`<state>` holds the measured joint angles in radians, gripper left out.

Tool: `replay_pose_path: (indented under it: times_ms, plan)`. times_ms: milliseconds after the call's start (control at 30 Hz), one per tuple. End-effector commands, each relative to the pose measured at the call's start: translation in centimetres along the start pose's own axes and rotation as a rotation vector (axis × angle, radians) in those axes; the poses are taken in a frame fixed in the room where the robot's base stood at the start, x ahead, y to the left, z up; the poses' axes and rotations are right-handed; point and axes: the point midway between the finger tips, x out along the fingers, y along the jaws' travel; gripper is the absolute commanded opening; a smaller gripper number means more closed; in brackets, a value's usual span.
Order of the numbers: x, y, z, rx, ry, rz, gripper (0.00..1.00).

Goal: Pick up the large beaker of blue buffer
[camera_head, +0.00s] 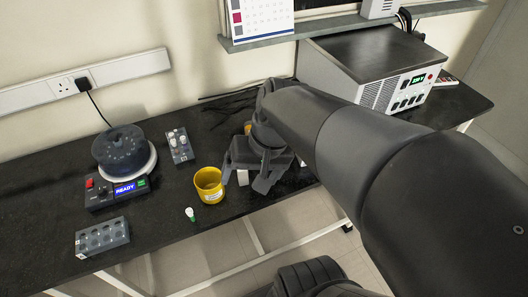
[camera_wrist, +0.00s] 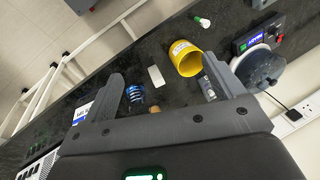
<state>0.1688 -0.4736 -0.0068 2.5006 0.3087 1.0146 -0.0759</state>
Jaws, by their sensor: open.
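A clear vessel with blue in it (camera_wrist: 135,94) stands on the black bench in the wrist view, just inside my left finger; it looks like the beaker of blue buffer, but its size is hard to judge. In the head view my gripper and arm hide it. My gripper (camera_head: 245,181) is open above the bench, pointing down; in the wrist view its two fingers (camera_wrist: 163,70) are wide apart with nothing held between them.
A yellow labelled cup (camera_head: 209,186) stands left of my gripper, near a small green-and-white vial (camera_head: 191,214). A large instrument (camera_head: 370,68) stands behind my arm.

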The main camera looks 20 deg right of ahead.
Motion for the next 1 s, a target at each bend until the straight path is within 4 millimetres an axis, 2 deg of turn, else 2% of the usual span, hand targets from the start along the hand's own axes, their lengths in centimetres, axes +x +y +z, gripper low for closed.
replay_pose_path:
  times_ms: [33, 200, 367, 567, 767, 1000]
  plan:
    - [1.1, 0.2, -0.1, 0.062, -0.056, -0.035, 0.87]
    - [3.8, 0.3, -0.6, 0.259, -0.21, -0.186, 0.87]
    - [5.8, 0.5, -1.6, 0.451, -0.324, -0.346, 0.87]
    - [7.9, 1.4, -3.8, 0.702, -0.42, -0.565, 0.87]
    - [9.8, 3.5, -6.7, 0.96, -0.456, -0.799, 0.87]
    - [12.3, 8.4, -10.2, 1.277, -0.416, -1.081, 0.87]
